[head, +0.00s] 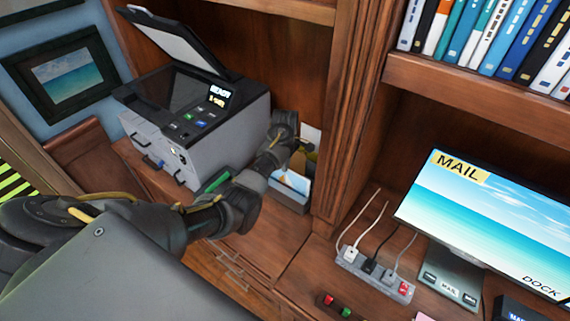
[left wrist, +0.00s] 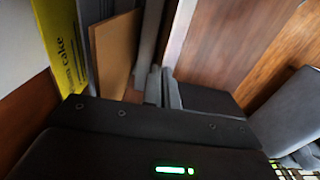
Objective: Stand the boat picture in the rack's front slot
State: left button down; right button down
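The grey rack (head: 287,201) stands to the right of the printer. A thin card with blue and white on its face (head: 292,182), which I take for the boat picture, shows upright at the rack's front; no boat can be made out. My left gripper (head: 300,150) is over the rack, at the top of this card. In the left wrist view its two grey fingers (left wrist: 163,88) are close together, with a thin pale panel (left wrist: 181,32), seen edge-on, between them. Whether the card's lower edge is in the slot is hidden. My right gripper is not in view.
The printer (head: 200,125) with its lid up stands close left of the rack. A wooden upright (head: 345,110) is close on the right. A yellow book (left wrist: 58,65) and a brown board (left wrist: 113,50) stand near the fingers. A power strip (head: 375,273) and monitor (head: 490,220) are farther right.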

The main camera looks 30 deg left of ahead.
pick_arm(q)
jog(key=shift+f+b, duration=0.3)
jog(key=shift+f, duration=0.35)
jog(key=c, duration=1.6)
grip_release()
notch_tip(320, 180, up, 8)
jog(key=shift+r+b, duration=0.15)
jog(key=shift+b, duration=0.75)
notch_tip(320, 180, up, 3)
jog(key=p, duration=0.2)
jog(key=shift+p, duration=0.3)
jog(key=shift+f, duration=0.2)
